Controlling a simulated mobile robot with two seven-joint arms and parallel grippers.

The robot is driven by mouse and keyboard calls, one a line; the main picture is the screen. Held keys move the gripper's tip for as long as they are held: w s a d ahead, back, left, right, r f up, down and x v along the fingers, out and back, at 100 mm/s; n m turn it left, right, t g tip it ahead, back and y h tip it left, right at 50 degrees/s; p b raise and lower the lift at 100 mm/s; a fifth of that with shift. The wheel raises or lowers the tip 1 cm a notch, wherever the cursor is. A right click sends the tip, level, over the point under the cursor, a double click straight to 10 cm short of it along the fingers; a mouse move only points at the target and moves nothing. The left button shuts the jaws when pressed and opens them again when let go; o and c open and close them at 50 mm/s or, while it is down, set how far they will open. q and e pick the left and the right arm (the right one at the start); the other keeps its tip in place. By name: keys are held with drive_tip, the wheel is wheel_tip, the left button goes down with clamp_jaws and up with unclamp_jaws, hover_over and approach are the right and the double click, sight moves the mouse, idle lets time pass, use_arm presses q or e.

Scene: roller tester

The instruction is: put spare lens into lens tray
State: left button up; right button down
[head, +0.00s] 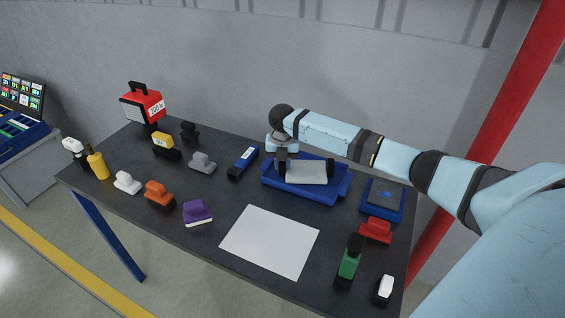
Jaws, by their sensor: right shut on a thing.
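My right gripper (282,156) reaches in from the right over the left end of a blue tray-like base (338,193) with a light grey roller or cylinder (306,172) on it. The gripper points down and is shut on a small dark thing, mostly hidden by the gripper; I cannot tell for sure whether it is the spare lens. My left gripper is not in view.
The dark table (130,160) holds several stamp-like pieces, a blue-and-black device (242,163), a purple block (198,212), a red piece (376,231), a green bottle-like piece (349,263) and a yellow bottle (97,164). A white sheet (270,241) lies flat and bare in front.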

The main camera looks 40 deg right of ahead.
drive_tip(key=shift+f, duration=0.1)
drive_tip(key=c, duration=1)
unclamp_jaws()
drive_tip(key=shift+o, duration=0.2)
wheel_tip(320, 180, up, 12)
drive_tip(key=shift+p, duration=0.35)
